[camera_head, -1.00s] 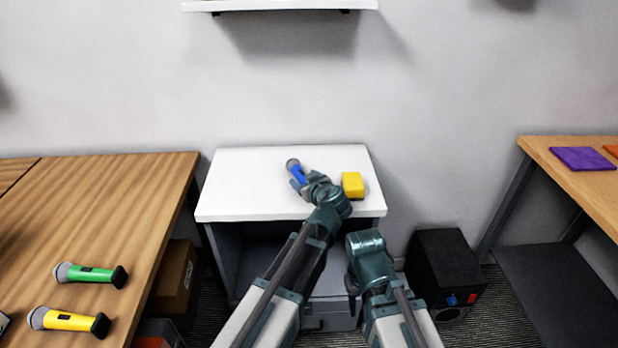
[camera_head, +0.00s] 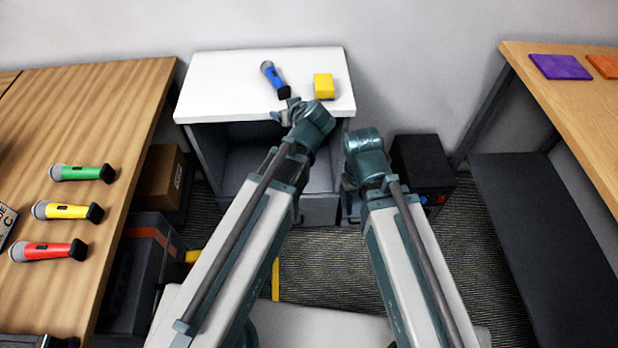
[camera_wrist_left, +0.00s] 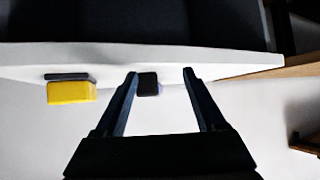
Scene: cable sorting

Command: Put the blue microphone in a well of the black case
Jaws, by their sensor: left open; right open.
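The blue microphone (camera_head: 275,77) lies on the white cabinet top, its grey head toward the back left and its black end toward the front. My left gripper (camera_head: 285,110) is open and empty at the cabinet's front edge, just short of that black end. In the left wrist view my open fingers (camera_wrist_left: 160,72) frame the black end of the microphone (camera_wrist_left: 148,85), apart from it as far as I can tell. My right gripper (camera_head: 348,182) is open, low in front of the cabinet's right side. I cannot make out a black case with wells.
A yellow block (camera_head: 324,87) stands right of the microphone on the white cabinet (camera_head: 215,85). Green (camera_head: 83,173), yellow (camera_head: 68,211) and red (camera_head: 48,251) microphones lie on the left wooden table. A black box (camera_head: 420,165) stands on the floor to the right.

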